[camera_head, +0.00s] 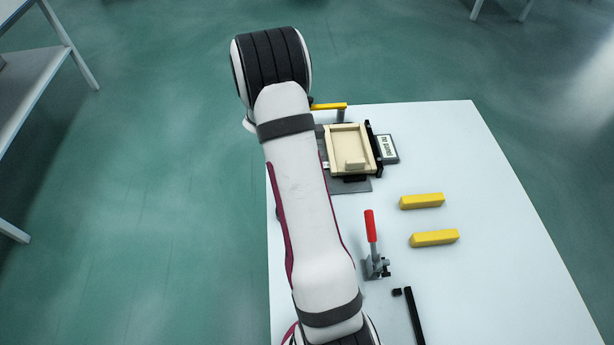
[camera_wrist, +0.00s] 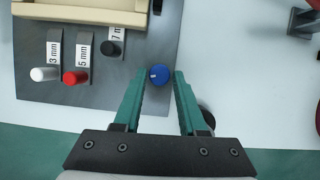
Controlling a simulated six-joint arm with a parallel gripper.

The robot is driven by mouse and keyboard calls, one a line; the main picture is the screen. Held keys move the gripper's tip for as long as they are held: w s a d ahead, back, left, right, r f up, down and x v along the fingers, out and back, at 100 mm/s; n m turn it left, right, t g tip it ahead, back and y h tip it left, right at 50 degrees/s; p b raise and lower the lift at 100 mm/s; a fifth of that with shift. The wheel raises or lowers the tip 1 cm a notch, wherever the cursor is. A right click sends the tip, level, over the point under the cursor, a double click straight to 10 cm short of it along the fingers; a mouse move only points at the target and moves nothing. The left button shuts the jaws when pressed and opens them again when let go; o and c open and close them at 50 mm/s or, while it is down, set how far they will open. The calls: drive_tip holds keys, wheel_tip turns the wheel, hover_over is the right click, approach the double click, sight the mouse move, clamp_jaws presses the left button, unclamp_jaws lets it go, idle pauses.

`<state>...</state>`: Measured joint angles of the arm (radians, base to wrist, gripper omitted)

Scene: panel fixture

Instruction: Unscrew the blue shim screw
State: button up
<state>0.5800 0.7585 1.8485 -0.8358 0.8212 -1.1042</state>
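The blue shim screw (camera_wrist: 159,74) shows in the wrist view as a round blue knob with a small white mark, at the edge of the grey fixture plate (camera_wrist: 150,40). My gripper (camera_wrist: 157,80) has its two green fingers apart, one on each side of the blue knob, with a gap visible around it. How high the fingertips are relative to the knob is unclear. In the head view my arm hides the blue screw and the gripper.
Beside it stand a white knob (camera_wrist: 44,74) labelled 3 mm, a red knob (camera_wrist: 75,77) labelled 5 mm and a black knob (camera_wrist: 111,48). A beige panel (camera_head: 348,152), a red-handled clamp (camera_head: 371,228) and two yellow blocks (camera_head: 422,201) (camera_head: 435,238) are on the white table (camera_head: 480,150).

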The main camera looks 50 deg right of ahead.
drive_tip(key=shift+o, duration=1.2)
drive_tip(key=v, duration=1.5)
drive_tip(key=shift+r, duration=0.4)
